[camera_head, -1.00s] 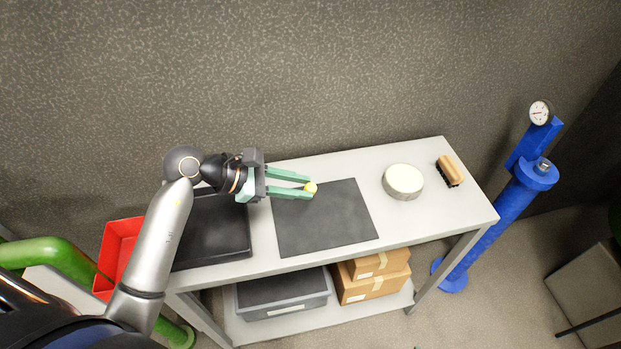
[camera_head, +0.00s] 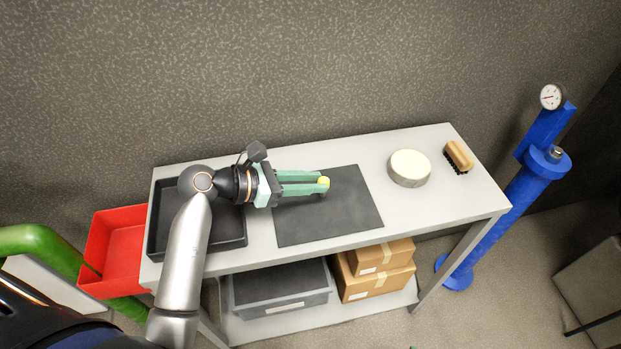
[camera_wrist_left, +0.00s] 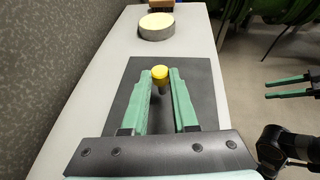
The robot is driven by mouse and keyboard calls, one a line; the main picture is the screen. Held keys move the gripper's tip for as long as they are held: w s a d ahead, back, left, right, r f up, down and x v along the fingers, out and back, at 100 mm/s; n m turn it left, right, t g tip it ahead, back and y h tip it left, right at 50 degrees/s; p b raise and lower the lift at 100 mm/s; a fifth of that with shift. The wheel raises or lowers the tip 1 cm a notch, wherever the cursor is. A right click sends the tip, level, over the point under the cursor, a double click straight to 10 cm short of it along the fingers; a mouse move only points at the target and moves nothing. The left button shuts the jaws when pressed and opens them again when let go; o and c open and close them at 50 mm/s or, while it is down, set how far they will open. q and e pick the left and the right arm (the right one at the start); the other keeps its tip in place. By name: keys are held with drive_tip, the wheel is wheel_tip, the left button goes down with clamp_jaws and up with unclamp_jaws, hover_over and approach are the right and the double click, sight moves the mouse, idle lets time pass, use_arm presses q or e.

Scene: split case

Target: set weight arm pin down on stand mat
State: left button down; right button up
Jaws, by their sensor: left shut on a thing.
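The weight arm pin (camera_head: 323,183) has a yellow round head. In the left wrist view, the pin (camera_wrist_left: 160,73) shows a short dark shank below its head, between the fingertips. My left gripper (camera_head: 319,182) is shut on the pin, with its green fingers reaching over the stand mat. The stand mat (camera_head: 340,220) is a dark flat rectangle on the grey bench. The pin is over the mat's upper middle; I cannot tell whether it touches it. My right gripper (camera_wrist_left: 287,87) shows at the right of the left wrist view, its fingers apart and empty.
A black tray (camera_head: 240,237) lies left of the mat, under my left arm. A round cream-topped weight (camera_head: 409,167) and a wooden brush (camera_head: 459,155) stand to the right. A red bin (camera_head: 115,245) is beyond the bench's left end. The mat's lower part is clear.

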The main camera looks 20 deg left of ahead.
use_arm(q)
drive_tip(key=shift+f, duration=0.25)
use_arm(e)
drive_tip(key=shift+w+a+r, duration=0.15)
drive_tip(key=shift+w+a, duration=0.2)
drive_tip(key=shift+w, duration=0.2)
use_arm(q)
drive_tip(key=shift+f+b, duration=0.6)
drive_tip(key=shift+f, duration=0.05)
use_arm(e)
drive_tip(key=shift+s+d+f, duration=0.15)
drive_tip(key=shift+s+f, duration=0.05)
drive_tip(key=shift+f, duration=0.45)
use_arm(q)
drive_tip(key=c, duration=0.6)
unclamp_jaws()
use_arm(e)
drive_tip(key=shift+s, duration=0.1)
use_arm(q)
drive_tip(key=v, duration=1.2)
drive_tip(key=shift+s, duration=0.2)
use_arm(e)
drive_tip(key=shift+w+a+r+y, duration=0.1)
drive_tip(key=shift+w+a+y, duration=0.2)
drive_tip(key=shift+a, duration=0.2)
use_arm(q)
drive_tip(key=shift+a+r, duration=0.1)
